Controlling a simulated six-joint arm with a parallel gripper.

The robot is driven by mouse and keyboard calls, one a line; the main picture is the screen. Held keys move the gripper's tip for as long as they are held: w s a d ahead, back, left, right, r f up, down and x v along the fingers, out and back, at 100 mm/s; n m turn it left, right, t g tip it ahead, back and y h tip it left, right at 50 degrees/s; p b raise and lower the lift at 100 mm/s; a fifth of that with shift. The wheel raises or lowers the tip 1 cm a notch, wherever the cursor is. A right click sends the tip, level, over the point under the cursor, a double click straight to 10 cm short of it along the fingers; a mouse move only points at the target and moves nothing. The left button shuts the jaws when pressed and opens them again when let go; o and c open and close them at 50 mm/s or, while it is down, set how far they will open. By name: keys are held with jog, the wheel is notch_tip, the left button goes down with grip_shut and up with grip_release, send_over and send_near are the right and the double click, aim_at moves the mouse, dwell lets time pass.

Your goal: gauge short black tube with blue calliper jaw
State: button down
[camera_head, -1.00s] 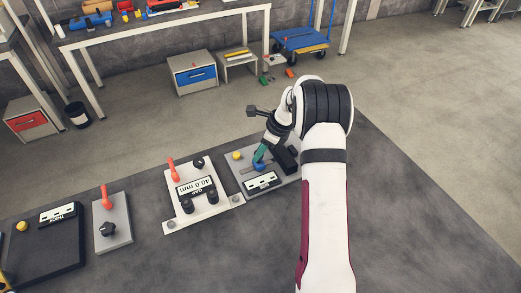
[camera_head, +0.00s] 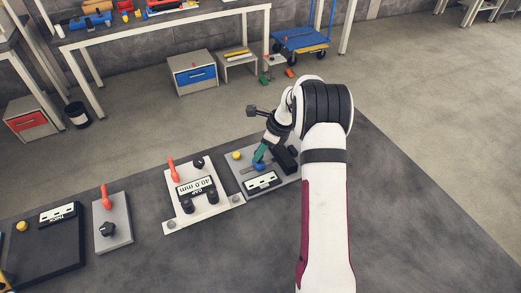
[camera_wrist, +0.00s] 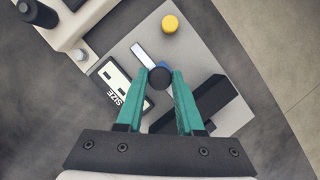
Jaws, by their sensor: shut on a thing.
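My gripper (camera_wrist: 160,80) has teal fingers and points down over the grey calliper plate (camera_head: 247,186). Its fingertips are closed on a dark round piece (camera_wrist: 160,77), seen end-on in the wrist view. I cannot tell whether this is an end of the short black tube or a knob. The blue calliper jaw (camera_head: 259,167) shows just below the fingertips in the head view; a bit of blue (camera_wrist: 163,122) shows between the fingers in the wrist view. A metal rail (camera_wrist: 143,53) runs up to the dark piece. A black block (camera_wrist: 215,97) lies right of the fingers.
The plate carries a SIZE display (camera_wrist: 121,91) and a yellow button (camera_wrist: 170,23). Left of it stands a white fixture (camera_head: 203,211) reading 40.0 mm, then a grey plate with a red lever (camera_head: 106,195) and a dark panel (camera_head: 50,247). The mat in front is bare.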

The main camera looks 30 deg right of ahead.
aim_at(278, 152)
dwell(0.3)
jog(key=shift+d, duration=3.15)
jog(key=c, duration=0.5)
grip_release()
jog(key=shift+c, duration=0.2)
jog(key=v, duration=1.5)
jog(key=shift+r, duration=0.4)
jog(key=shift+s, duration=0.1)
